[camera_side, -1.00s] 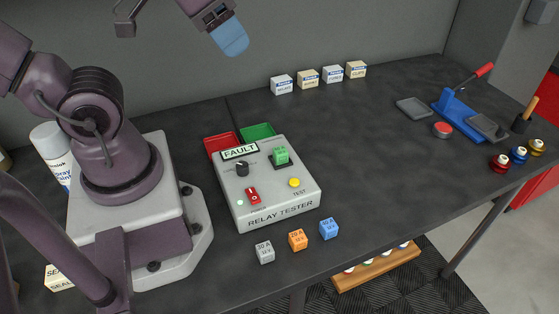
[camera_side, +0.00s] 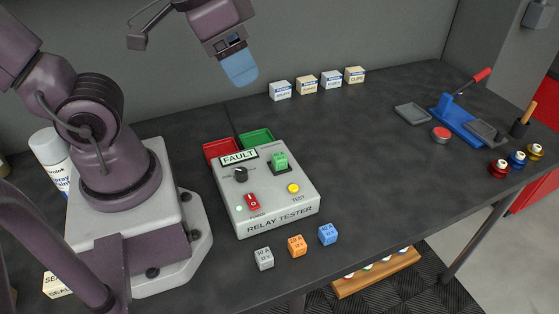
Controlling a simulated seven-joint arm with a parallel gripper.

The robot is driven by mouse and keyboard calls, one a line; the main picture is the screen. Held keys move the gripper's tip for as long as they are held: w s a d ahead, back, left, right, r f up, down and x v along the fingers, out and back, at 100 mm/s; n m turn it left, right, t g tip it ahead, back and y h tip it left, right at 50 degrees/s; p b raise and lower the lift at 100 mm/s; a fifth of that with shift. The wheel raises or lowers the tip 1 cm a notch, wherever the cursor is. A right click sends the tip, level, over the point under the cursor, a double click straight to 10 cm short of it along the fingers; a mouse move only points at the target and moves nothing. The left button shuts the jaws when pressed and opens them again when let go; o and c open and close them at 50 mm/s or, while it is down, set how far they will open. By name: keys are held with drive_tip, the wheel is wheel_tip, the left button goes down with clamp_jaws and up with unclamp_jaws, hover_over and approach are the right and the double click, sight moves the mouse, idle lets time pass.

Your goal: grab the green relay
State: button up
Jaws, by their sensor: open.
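The green relay (camera_side: 280,161) sits upright in the dark socket on top of the white relay tester (camera_side: 262,192), near its back right. The tester's display reads FAULT. My gripper (camera_side: 240,68) hangs in the air above and behind the tester, up and to the left of the relay in the picture, well apart from it. Its blue fingertip points down, and nothing shows in its grasp. From this side I see mainly one finger, so the gap between the fingers is hidden.
Red (camera_side: 220,149) and green (camera_side: 256,138) trays lie behind the tester. Grey (camera_side: 264,258), orange (camera_side: 297,246) and blue (camera_side: 327,234) relays stand in front. Several small boxes (camera_side: 331,80) line the back. A blue press (camera_side: 460,120) stands at right. The middle table is clear.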

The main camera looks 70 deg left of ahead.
drive_tip(key=w+d+f+m+g+y, duration=0.3)
drive_tip(key=d+f+m+g, duration=0.25)
drive_tip(key=f, duration=0.45)
drive_tip(key=m+t+y, duration=0.2)
drive_tip(key=m+y, duration=0.9)
drive_tip(key=m, duration=0.1)
approach(279, 155)
drive_tip(key=x, duration=0.2)
drive_tip(key=shift+w+a+f, duration=0.1)
drive_tip(key=shift+a+f, duration=0.1)
drive_tip(key=shift+a, duration=0.2)
drive_tip(key=shift+x, duration=2.95)
drive_tip(key=shift+r, duration=0.1)
drive_tip(key=c, duration=1)
